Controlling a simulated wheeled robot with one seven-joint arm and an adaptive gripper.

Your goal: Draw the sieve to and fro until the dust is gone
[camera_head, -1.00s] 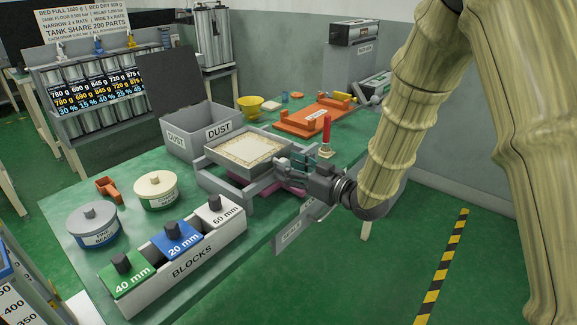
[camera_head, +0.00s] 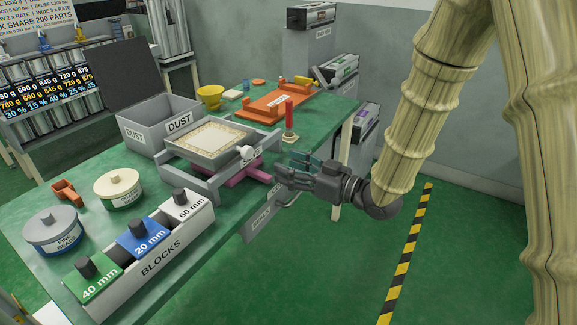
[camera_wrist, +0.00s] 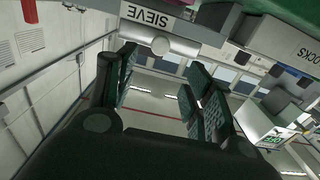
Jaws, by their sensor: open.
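The sieve (camera_head: 188,153) is a grey square tray on a grey frame (camera_head: 208,186). Its inside shows a pale middle with speckled tan material round the edges; I cannot tell how much of this is dust. A pale round knob (camera_head: 246,153) sits on its front side. In the wrist view the sieve (camera_wrist: 205,32) shows its label upside down, with the knob (camera_wrist: 160,45) below it. My gripper (camera_head: 284,167) is open and empty, right of the knob and apart from it. In the wrist view the knob lies ahead of my gripper's (camera_wrist: 163,80) spread fingers.
A grey DUST bin (camera_head: 150,138) with a raised lid stands behind the sieve. A magenta part (camera_head: 255,173) lies under the frame. A BLOCKS rack (camera_head: 165,262), two lidded tins and a red-handled tool (camera_head: 290,122) stand nearby. Floor right of the bench is clear.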

